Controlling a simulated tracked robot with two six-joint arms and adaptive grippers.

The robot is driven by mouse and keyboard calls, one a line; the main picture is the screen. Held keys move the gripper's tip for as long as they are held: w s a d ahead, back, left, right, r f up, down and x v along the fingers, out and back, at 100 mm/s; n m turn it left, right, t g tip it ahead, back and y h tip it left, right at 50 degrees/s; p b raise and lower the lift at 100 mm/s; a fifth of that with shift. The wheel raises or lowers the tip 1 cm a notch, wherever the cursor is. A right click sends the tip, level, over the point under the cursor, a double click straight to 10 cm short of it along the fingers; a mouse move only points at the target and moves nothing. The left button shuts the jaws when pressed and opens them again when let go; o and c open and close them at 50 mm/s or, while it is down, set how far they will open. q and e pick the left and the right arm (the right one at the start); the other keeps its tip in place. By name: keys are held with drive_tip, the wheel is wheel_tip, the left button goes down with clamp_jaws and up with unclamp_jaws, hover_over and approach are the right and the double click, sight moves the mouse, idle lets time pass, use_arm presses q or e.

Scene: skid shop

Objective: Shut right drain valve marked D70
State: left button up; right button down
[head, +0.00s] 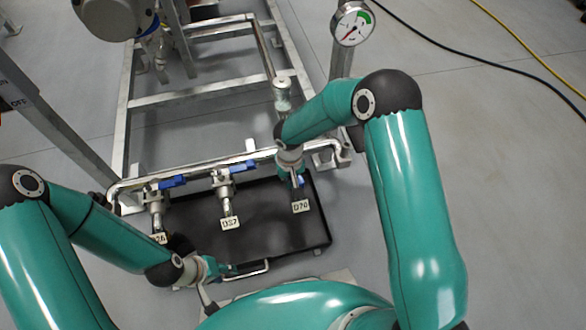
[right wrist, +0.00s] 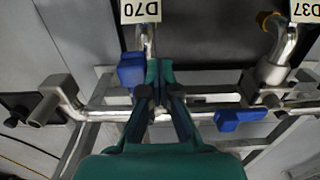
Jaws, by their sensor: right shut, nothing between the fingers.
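The tag D70 (head: 301,206) hangs at the right valve's outlet; the tag also shows upside down in the right wrist view (right wrist: 140,10). Its blue handle (right wrist: 131,69) is just left of my right fingertips in the right wrist view; whether they touch, I cannot tell. The handle looks foreshortened and lies towards the outlet, unlike the sideways handle of the middle valve. My right gripper (right wrist: 158,74) is shut and empty in front of the D70 outlet pipe, hiding part of the valve. My left gripper (head: 222,268) is low near the black tray's front edge; its finger gap is unclear.
The middle valve (head: 222,182), tagged D37, and a left valve (head: 154,194) share the pipe, both with blue handles sideways. A black drip tray (head: 270,238) lies below. A pressure gauge (head: 352,24) stands behind right. Open floor lies at the right.

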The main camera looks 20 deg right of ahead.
sight(303, 180)
drive_tip(key=shift+s+d, duration=0.15)
drive_tip(key=shift+d, duration=0.8)
drive_tip(key=shift+d, duration=1.15)
drive_tip(key=shift+w+d, duration=0.35)
drive_tip(key=shift+d, duration=0.55)
